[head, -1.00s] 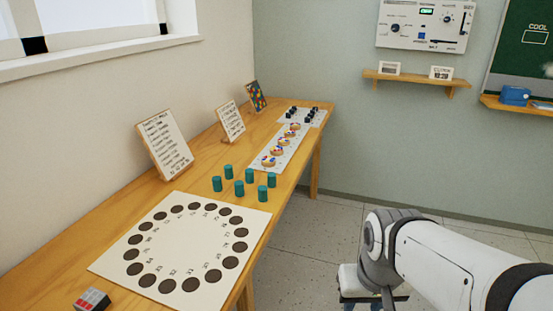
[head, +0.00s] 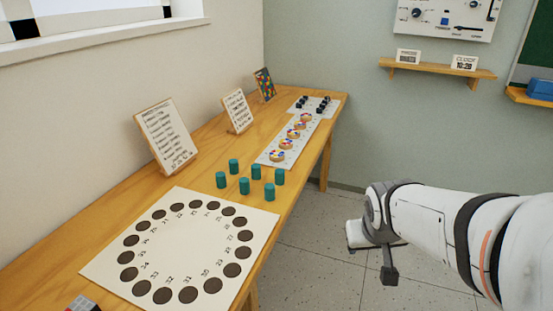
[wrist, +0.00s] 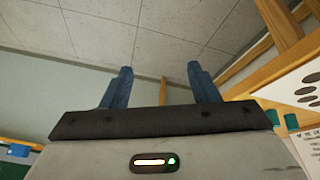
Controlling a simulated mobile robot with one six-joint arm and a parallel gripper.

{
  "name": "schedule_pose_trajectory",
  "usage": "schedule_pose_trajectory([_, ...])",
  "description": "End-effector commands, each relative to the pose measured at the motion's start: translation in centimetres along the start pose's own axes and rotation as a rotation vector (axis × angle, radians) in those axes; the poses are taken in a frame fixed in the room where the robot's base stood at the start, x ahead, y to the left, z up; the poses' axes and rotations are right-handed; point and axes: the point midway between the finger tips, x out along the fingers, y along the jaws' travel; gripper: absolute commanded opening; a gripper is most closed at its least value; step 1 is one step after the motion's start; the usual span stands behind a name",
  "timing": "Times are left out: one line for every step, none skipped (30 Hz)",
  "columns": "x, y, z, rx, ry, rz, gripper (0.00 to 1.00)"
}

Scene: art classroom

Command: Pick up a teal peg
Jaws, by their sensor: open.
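Several teal pegs (head: 244,186) stand upright in a loose cluster on the wooden table, just behind the white board with dark round holes (head: 102,262). Two teal pegs (wrist: 291,121) also show at the right edge of the wrist view. My gripper (head: 372,256) hangs off the table's right side over the floor, well apart from the pegs. In the wrist view, the two blue-grey fingers of my gripper (wrist: 161,80) are spread with nothing between them.
The wooden table (head: 62,250) runs along the left wall. Farther back lie a white strip with colourful round pieces (head: 267,160) and a sheet with black pieces (head: 333,103). Framed cards (head: 166,135) stand by the wall. A red and grey cube (head: 84,304) sits at the near edge.

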Motion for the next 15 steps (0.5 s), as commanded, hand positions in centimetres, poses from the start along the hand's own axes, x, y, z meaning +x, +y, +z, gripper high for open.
schedule_pose_trajectory([1.9,0.6,-2.4,-0.018,0.077,0.021,0.55])
schedule_pose_trajectory([2.7,0.8,-4.1,-0.034,0.135,0.03,0.55])
schedule_pose_trajectory([3.7,1.0,-6.5,-0.057,0.212,0.037,0.55])
schedule_pose_trajectory([4.3,1.0,-8.1,-0.074,0.269,0.037,0.55])
schedule_pose_trajectory([4.9,1.0,-9.7,-0.094,0.326,0.033,0.55])
schedule_pose_trajectory([5.7,0.8,-11.8,-0.121,0.4,0.023,0.55])
schedule_pose_trajectory([6.3,0.6,-13.2,-0.141,0.456,0.014,0.55])
schedule_pose_trajectory([6.8,0.0,-14.6,-0.163,0.509,-0.011,0.55])
schedule_pose_trajectory([7.5,-0.9,-16.2,-0.196,0.573,-0.051,0.55])
schedule_pose_trajectory([8.0,-1.5,-17.3,-0.22,0.622,-0.079,0.55])
schedule_pose_trajectory([8.5,-2.1,-18.3,-0.243,0.671,-0.11,0.55])
schedule_pose_trajectory([9.1,-3.1,-19.5,-0.275,0.732,-0.158,0.55])
schedule_pose_trajectory([9.5,-3.9,-20.2,-0.299,0.775,-0.199,0.55])
schedule_pose_trajectory([9.9,-4.8,-20.8,-0.321,0.817,-0.244,0.55])
schedule_pose_trajectory([10.4,-6.0,-21.4,-0.351,0.867,-0.31,0.55])
